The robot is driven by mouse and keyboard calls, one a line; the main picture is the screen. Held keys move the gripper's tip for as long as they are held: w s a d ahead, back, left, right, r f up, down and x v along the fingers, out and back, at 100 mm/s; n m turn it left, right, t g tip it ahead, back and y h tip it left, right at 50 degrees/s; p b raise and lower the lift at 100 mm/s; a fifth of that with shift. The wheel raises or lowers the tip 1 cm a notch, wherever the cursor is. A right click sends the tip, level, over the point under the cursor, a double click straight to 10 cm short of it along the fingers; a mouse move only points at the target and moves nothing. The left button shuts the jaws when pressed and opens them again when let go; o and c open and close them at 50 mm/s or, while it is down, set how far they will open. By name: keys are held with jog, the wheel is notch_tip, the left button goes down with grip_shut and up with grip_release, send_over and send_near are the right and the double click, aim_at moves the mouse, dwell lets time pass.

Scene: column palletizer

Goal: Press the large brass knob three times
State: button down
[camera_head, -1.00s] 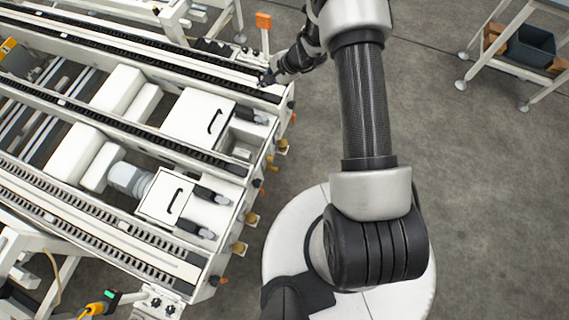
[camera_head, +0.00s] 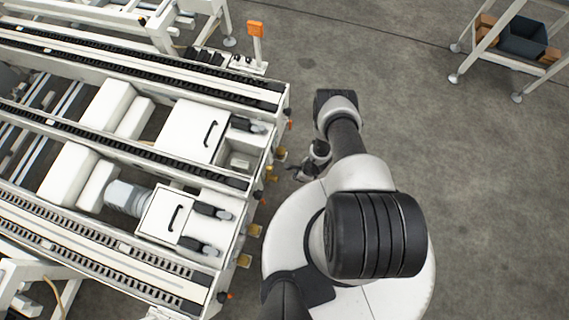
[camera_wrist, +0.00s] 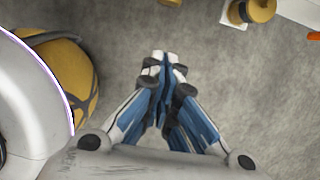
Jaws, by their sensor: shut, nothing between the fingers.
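Several brass-coloured knobs stick out along the right end of the conveyor machine (camera_head: 262,175). One brass knob (camera_head: 255,230) is in the lower part of that end and another (camera_head: 244,261) is below it. I cannot tell from the head view which is the large one. In the wrist view a round brass knob (camera_wrist: 258,9) on a white mount is cut by the top edge, right of my fingertips. My gripper (camera_wrist: 164,60) is shut and empty, apart from the knobs, over grey floor. In the head view my gripper (camera_head: 298,172) is small and partly hidden by my arm.
An orange box on a post (camera_head: 255,29) stands at the machine's upper corner. A white stand with a dark bin (camera_head: 522,38) is at the upper right. A yellow round part (camera_wrist: 68,75) sits at the wrist view's left.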

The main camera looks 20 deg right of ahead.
aim_at(274, 178)
jog(key=shift+s+f, duration=0.1)
jog(key=w+a+f+b, duration=0.3)
jog(key=a+f+b, duration=0.2)
jog(key=f+b, duration=0.3)
jog(key=shift+w+f, duration=0.4)
jog(key=shift+f, duration=0.45)
jog(key=shift+a, duration=0.15)
